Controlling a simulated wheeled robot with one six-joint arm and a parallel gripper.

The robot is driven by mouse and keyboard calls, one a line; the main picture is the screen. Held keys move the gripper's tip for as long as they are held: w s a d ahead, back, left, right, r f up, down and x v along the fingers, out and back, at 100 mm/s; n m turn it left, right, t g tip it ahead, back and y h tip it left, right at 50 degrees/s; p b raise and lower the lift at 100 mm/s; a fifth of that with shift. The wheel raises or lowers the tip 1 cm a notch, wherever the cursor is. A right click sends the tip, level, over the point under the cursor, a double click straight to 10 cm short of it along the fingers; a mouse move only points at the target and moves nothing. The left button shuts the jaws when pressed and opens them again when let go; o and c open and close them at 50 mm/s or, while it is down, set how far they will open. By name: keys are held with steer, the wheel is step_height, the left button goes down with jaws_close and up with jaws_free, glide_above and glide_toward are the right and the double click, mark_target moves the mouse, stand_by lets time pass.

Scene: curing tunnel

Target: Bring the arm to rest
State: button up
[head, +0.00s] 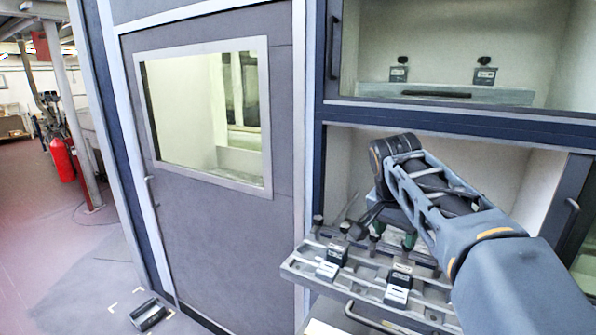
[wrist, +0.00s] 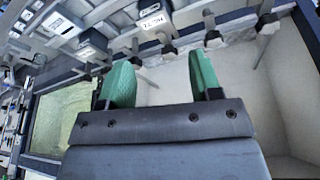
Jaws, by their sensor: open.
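My arm (head: 440,200) reaches in from the lower right and bends down at its far end, in front of the open lower bay of the tunnel. My gripper (head: 392,242) hangs just over the back of a grey rack (head: 300,268). In the wrist view my gripper (wrist: 162,80) shows two green fingers spread apart, with nothing between them. Beyond the fingers lie the bay's pale wall and a bar with dark clips. Whether the fingertips touch the rack cannot be told.
Small labelled blocks (head: 327,270) and dark clips sit on the rack. A closed grey door (head: 215,230) with a window stands left of it. A black tray (head: 148,313) lies on the floor. A red extinguisher (head: 62,160) stands far left. The floor at left is largely clear.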

steer(key=s+a+f+n+t+y, duration=0.2)
steer(key=s+f+n, duration=0.6)
steer(key=s+f, duration=0.6)
step_height(320, 180, down, 2)
steer(key=shift+s+a+f+n+y, duration=0.1)
steer(key=shift+s+a+n+y, duration=0.25)
steer(key=shift+a, duration=0.5)
steer(key=shift+c, duration=0.4)
